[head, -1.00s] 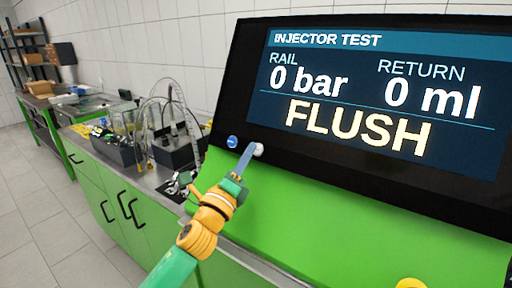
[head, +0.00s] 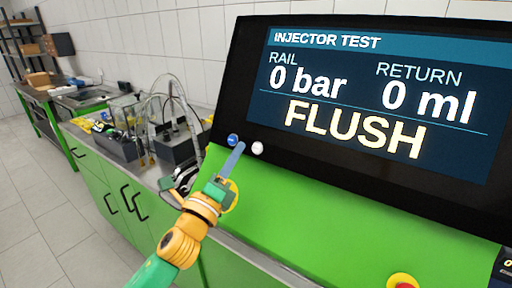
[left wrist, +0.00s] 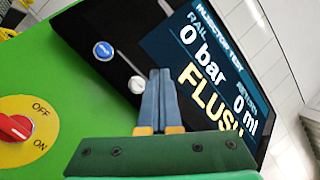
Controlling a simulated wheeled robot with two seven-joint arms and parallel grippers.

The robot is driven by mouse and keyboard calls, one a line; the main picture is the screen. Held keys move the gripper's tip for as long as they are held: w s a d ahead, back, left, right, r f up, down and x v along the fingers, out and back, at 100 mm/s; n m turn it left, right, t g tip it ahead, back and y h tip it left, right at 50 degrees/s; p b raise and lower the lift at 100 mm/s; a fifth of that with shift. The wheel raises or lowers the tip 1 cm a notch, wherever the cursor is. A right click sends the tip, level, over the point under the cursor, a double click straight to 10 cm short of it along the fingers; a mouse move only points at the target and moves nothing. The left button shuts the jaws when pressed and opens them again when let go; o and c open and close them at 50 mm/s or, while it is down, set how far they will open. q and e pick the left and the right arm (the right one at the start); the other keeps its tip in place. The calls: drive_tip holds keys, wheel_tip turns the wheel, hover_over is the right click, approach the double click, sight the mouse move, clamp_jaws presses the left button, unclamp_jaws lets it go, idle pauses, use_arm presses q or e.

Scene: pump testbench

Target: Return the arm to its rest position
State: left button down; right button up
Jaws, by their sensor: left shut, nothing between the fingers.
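My left gripper (head: 240,146) is shut and empty, its blue fingers together in front of the testbench panel. It also shows in the left wrist view (left wrist: 160,72), pointing at the black screen unit. In the head view its tip lies between a blue button (head: 232,140) and a white button (head: 257,148) below the screen. In the left wrist view the white button (left wrist: 136,84) is just left of the fingers, and the blue button (left wrist: 103,51) is farther up-left. The screen (head: 375,100) reads INJECTOR TEST, 0 bar, 0 ml and FLUSH. My right gripper is not in view.
A red and yellow rotary switch (left wrist: 14,128) marked OFF and ON sits on the green sloped panel (head: 330,225). Left of my arm, clear containers with hoses (head: 165,125) stand on the green bench. Open floor (head: 40,215) lies at the left.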

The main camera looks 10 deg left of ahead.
use_arm(q)
drive_tip(key=s+a+f+n+g+y, duration=0.1)
drive_tip(key=s+f+n+g+y, duration=0.3)
drive_tip(key=f+n, duration=0.6)
drive_tip(key=s+a+f+n+g+y, duration=0.15)
drive_tip(key=s+f+n+g, duration=0.4)
drive_tip(key=f, duration=0.75)
drive_tip(key=s+d+f+n+g+h, duration=0.1)
drive_tip(key=s+f+n+g, duration=0.4)
drive_tip(key=s, duration=0.5)
drive_tip(key=s+d+f+n+g+h, duration=0.1)
drive_tip(key=s+f+n+g, duration=0.4)
drive_tip(key=s, duration=0.4)
wheel_tip(320, 180, down, 17)
drive_tip(key=s, duration=0.2)
drive_tip(key=s+a+f+g, duration=0.1)
drive_tip(key=s+a+f, duration=0.1)
drive_tip(key=s+f, duration=0.9)
drive_tip(key=shift+s+a+f+m+y, duration=0.2)
drive_tip(key=shift+s+a+m+y, duration=0.2)
drive_tip(key=shift+s, duration=0.4)
